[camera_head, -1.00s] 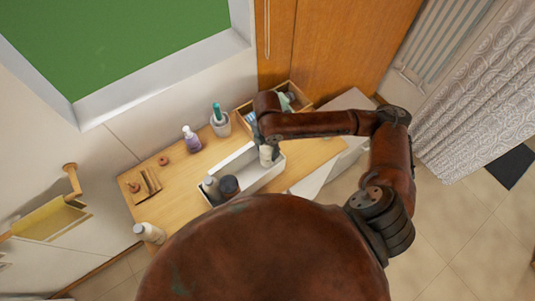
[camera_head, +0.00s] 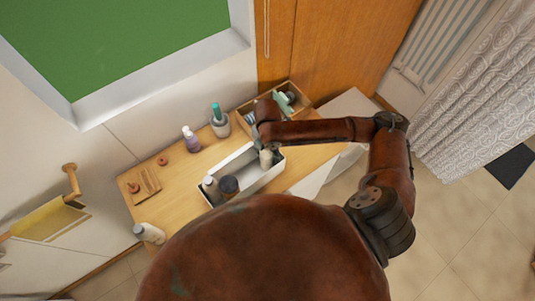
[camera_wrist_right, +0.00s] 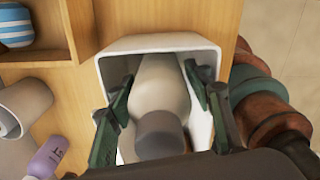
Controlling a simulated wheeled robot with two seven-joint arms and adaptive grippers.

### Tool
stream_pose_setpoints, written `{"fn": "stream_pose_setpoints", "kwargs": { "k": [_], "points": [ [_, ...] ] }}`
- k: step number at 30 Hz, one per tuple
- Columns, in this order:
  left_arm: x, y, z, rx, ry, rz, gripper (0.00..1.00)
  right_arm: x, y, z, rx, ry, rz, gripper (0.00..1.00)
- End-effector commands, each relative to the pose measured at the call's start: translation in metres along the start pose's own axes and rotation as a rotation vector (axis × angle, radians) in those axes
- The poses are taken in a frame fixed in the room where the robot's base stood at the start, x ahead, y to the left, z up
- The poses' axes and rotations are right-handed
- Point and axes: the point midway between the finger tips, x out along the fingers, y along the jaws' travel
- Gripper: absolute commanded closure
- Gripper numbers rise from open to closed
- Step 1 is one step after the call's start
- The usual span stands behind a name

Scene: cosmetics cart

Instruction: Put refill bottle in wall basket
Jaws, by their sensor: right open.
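A pale bottle with a grey cap (camera_wrist_right: 160,100) stands in the right end of a long white bin; I take it to be the refill bottle. It also shows in the head view (camera_head: 267,158), partly hidden by my wrist. My right gripper (camera_wrist_right: 152,112) is open, with one green finger on each side of the bottle; I cannot tell whether they touch it. A yellowish open holder (camera_head: 48,222), which may be the wall basket, is at the far left against the wall. My left gripper is not in view.
The white bin (camera_head: 240,160) also holds another bottle (camera_head: 211,187) and a dark round jar (camera_head: 229,185). A purple bottle (camera_head: 191,140), a grey cup (camera_head: 220,124) and a wooden box (camera_head: 298,100) stand behind. Another white bottle (camera_head: 149,233) is at the front left.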

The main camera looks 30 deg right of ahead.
Motion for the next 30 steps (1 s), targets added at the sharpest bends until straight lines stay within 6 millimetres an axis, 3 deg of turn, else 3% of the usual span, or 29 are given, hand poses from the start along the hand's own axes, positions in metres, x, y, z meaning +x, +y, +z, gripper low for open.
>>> {"fn": "stream_pose_setpoints", "kwargs": {
  "k": [5,18,24,30],
  "points": [
    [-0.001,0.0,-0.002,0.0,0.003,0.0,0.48,-0.017,0.001,0.001,0.0,-0.002,0.004,0.53],
    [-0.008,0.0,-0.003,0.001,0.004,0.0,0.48,-0.104,0.001,0.0,0.0,-0.002,0.004,0.53],
    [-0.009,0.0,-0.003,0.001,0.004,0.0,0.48,-0.121,0.001,0.0,0.0,-0.001,0.001,0.53],
    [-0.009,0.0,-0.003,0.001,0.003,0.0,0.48,-0.123,0.0,0.0,0.001,0.0,0.001,0.53]
  ]
}}
